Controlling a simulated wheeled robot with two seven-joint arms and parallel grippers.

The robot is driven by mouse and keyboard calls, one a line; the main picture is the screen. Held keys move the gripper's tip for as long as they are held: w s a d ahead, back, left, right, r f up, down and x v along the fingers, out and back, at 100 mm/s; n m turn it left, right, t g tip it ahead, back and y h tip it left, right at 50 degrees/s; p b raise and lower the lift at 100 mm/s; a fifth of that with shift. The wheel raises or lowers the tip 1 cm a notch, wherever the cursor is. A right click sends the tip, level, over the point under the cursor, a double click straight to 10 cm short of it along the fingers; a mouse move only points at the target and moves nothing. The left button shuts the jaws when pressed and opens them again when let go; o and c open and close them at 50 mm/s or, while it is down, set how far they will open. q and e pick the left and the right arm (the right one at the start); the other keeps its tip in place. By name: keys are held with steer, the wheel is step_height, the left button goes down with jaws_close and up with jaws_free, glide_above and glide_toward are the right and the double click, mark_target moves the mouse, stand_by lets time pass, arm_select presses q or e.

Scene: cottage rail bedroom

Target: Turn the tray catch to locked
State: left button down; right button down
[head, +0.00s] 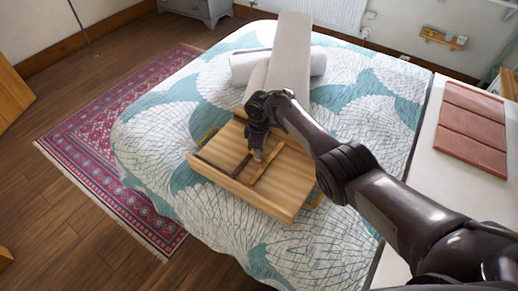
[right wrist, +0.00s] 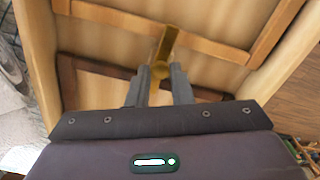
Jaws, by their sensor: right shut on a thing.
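A wooden tray (head: 289,188) lies on the bed, with raised strips across its face; its underside or face also fills the right wrist view (right wrist: 215,25). A brass catch (right wrist: 165,48) shows in the right wrist view, a flat bar with a rounded end, pointing up and slightly right in the picture. My right gripper (right wrist: 161,73) is shut on the rounded end of the catch, its two fingertips on either side. In the head view, the right gripper (head: 257,156) reaches down to the middle of the tray and hides part of it. My left gripper is not in view.
The bed (head: 150,142) has a patterned teal and white cover. Rolled pale cushions (head: 250,66) and a long grey bolster (head: 292,45) lie beyond the tray. A white surface with a reddish slatted panel (head: 474,122) stands at the right.

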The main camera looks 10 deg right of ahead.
stand_by(0.4)
steer(key=c, duration=1.3)
jaws_free()
step_height(320, 180, up, 8)
steer(key=shift+f+p, duration=0.1)
steer(key=shift+p, duration=1.1)
